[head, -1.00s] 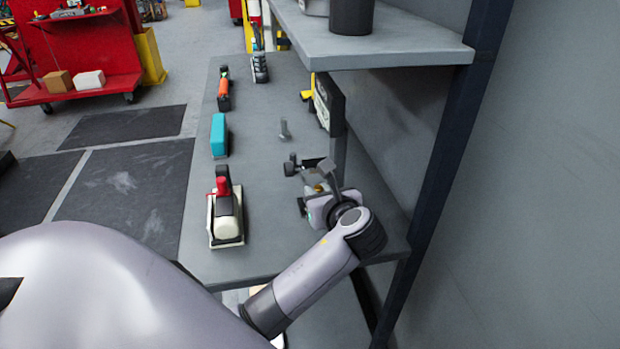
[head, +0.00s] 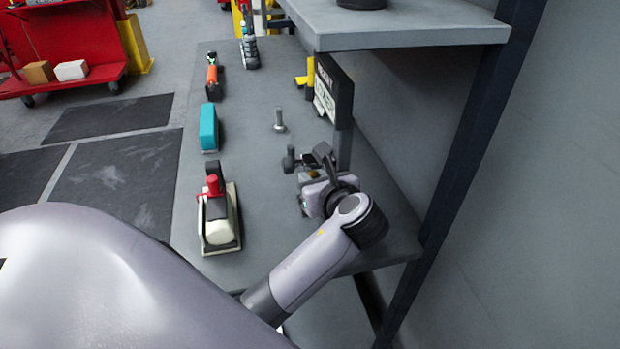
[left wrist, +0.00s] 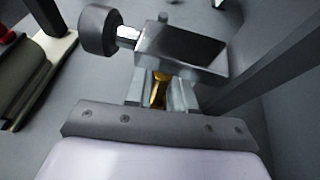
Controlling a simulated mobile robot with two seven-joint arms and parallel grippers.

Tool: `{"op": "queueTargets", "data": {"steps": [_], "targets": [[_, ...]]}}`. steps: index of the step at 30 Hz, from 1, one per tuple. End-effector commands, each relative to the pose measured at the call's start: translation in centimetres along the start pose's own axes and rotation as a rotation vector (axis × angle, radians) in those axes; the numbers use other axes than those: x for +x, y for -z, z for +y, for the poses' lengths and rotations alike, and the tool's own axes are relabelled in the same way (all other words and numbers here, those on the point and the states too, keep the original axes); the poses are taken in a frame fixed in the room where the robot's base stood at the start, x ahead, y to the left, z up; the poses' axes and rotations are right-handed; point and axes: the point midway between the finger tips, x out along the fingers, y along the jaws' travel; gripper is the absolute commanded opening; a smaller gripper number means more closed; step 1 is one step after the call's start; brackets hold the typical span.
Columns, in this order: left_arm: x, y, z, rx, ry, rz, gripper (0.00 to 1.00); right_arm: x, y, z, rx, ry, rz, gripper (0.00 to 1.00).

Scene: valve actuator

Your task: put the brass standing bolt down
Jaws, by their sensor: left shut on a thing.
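My left gripper (head: 311,175) is low over the near right part of the grey shelf, beside the wall side. It is shut on the brass bolt (left wrist: 159,92), whose yellow shank shows between the fingers in the left wrist view. The bolt's lower end is hidden, so I cannot tell whether it touches the shelf. A dark knob on a metal shaft (left wrist: 98,30) and a grey block (left wrist: 183,48) lie just beyond the fingers; the knob also shows in the head view (head: 289,159). My right gripper is not in view.
A silver bolt (head: 279,122) stands farther back on the grey shelf (head: 250,165). A cream and red tool (head: 218,220), a teal box (head: 208,128) and an orange tool (head: 212,75) line the left edge. A dark panel (head: 335,90) and upper shelf (head: 400,35) are at right.

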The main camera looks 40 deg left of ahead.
Motion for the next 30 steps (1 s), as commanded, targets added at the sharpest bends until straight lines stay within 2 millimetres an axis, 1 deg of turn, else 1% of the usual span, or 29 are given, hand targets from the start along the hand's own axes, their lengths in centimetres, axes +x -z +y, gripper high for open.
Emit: {"op": "queueTargets", "data": {"steps": [1,3,14,15,27,30], "targets": [[-0.06,0.47,0.01,-0.003,0.001,-0.001,0.00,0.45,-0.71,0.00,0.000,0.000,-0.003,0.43],[-0.25,0.41,0.04,-0.003,0.000,-0.002,0.00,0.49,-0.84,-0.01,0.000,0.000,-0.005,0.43],[-0.24,0.43,0.07,0.000,-0.002,-0.001,0.00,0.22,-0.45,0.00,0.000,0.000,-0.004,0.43],[-0.21,0.52,0.06,0.000,-0.002,0.000,0.33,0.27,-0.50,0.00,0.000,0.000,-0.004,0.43],[-0.30,0.24,0.03,-0.003,-0.001,-0.001,0.34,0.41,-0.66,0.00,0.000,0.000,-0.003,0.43],[-0.30,-0.03,0.03,-0.001,-0.001,-0.001,0.34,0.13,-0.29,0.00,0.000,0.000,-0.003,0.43]]}}
